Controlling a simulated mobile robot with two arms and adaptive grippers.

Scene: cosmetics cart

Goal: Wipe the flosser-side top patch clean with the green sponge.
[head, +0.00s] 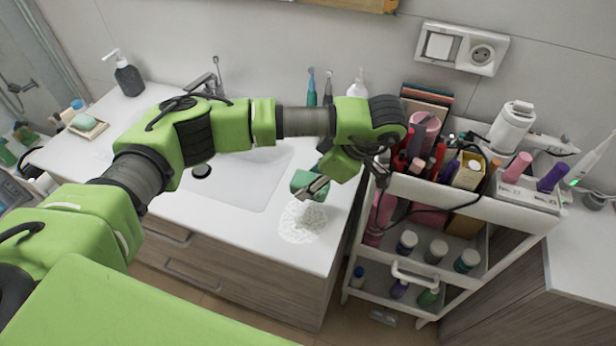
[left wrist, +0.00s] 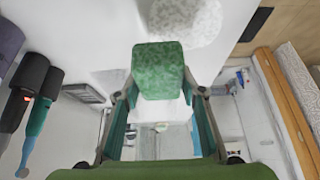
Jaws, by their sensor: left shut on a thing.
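The green sponge (head: 306,181) is gripped between the fingers of my left gripper (head: 316,188), over the counter at the right of the sink. In the left wrist view the sponge (left wrist: 158,70) sits between both fingers. A speckled whitish patch (head: 298,224) lies on the white countertop, just in front of the sponge in the head view. The patch also shows in the left wrist view (left wrist: 187,18), partly behind the sponge. I cannot tell whether the sponge touches the counter. My right gripper is not in view.
The cart (head: 510,222), crowded with cosmetics, stands right of the counter. A teal-topped handle (head: 311,90) and a white bottle (head: 357,84) stand at the wall behind my arm. The sink basin (head: 240,180) is left of the patch. A soap dispenser (head: 127,76) stands farther left.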

